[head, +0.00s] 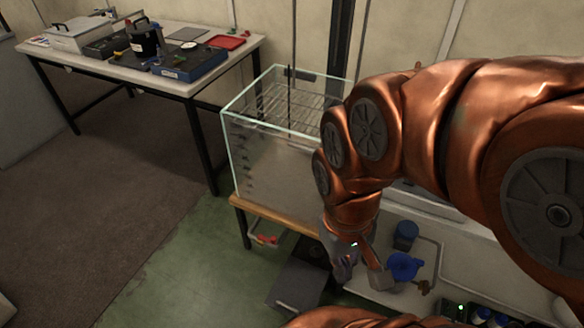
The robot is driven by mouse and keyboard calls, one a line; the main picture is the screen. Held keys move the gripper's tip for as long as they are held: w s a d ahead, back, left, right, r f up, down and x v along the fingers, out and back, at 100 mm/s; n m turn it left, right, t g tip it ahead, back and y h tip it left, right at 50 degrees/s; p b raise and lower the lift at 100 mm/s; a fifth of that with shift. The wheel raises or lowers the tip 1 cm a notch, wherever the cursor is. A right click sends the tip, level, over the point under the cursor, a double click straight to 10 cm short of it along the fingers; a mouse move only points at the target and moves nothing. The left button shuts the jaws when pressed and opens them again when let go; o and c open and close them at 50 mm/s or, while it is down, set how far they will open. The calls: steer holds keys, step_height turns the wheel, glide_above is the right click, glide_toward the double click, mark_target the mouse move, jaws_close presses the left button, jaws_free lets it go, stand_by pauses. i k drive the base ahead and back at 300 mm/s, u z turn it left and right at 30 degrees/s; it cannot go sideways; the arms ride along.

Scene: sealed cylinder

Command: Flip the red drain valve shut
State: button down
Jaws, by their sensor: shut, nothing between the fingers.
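My gripper (345,266) is dark grey and points down at the end of my copper-coloured arm, just right of the glass tank (262,170) and above the low bench. It is shut and holds nothing that I can see. A small red part (266,239) shows under the wooden edge of the tank stand, left of my gripper and clearly apart from it. It is too small to tell whether this is the drain valve, or how its handle is turned. My arm hides the tank's right side and part of the area behind my gripper.
A blue funnel-like piece (404,266) and a dark blue cylinder (405,235) are close right of my gripper. A dark grey box (299,286) is on the floor below. A white table (190,82) with equipment is at the back left. Green floor (190,275) at left is clear.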

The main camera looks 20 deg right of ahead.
mark_target(273, 240)
steer(key=z, duration=0.5)
steer(key=k, duration=1.25)
steer(key=u, duration=0.35)
steer(key=i, duration=0.8)
steer(key=u, duration=1)
steer(key=i, duration=0.2)
steer(key=u, duration=0.05)
